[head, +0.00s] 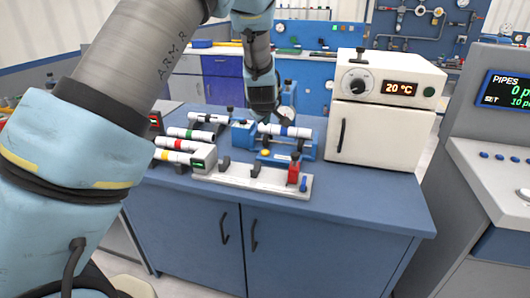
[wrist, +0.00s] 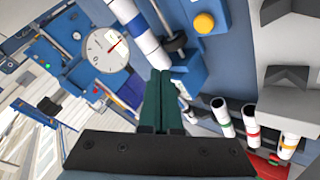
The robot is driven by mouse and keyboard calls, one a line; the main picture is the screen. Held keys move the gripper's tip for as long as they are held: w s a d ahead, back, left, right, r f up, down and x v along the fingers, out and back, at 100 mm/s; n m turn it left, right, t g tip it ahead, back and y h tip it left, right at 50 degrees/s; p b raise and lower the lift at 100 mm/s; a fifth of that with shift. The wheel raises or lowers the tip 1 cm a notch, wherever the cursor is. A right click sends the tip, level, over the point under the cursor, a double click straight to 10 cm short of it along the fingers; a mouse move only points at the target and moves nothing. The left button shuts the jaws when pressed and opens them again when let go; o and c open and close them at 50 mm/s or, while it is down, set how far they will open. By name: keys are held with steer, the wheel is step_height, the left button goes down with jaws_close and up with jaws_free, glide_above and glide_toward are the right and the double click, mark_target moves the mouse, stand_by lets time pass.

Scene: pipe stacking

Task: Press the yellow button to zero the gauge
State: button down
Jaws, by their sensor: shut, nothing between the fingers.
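The yellow button (wrist: 204,22) is round and sits on a blue block near the top of the wrist view. The gauge (wrist: 103,49) has a round white dial with a red needle, left of the button in that view. In the head view my gripper (head: 264,107) hangs over the blue fixture on the bench.
A white pipe with blue bands (wrist: 138,29) lies in the blue fixture (head: 304,150) close to my fingers. Several banded pipes (head: 183,144) lie to the left. A white oven (head: 383,125) reading 20 °C stands at the right. The bench front (head: 345,190) is clear.

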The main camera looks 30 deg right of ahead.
mark_target(266, 153)
steer(key=shift+f+b, duration=3.1)
steer(key=shift+f, duration=1.25)
steer(key=shift+f+b, duration=0.3)
steer(key=shift+f, duration=0.1)
steer(key=shift+f+b, duration=0.35)
steer(key=shift+f, duration=0.15)
steer(key=shift+r, duration=0.2)
steer(key=shift+r+p, duration=0.65)
steer(key=shift+r, duration=0.1)
steer(key=shift+r+p, duration=1.95)
steer(key=shift+r, duration=0.6)
steer(key=shift+f, duration=0.1)
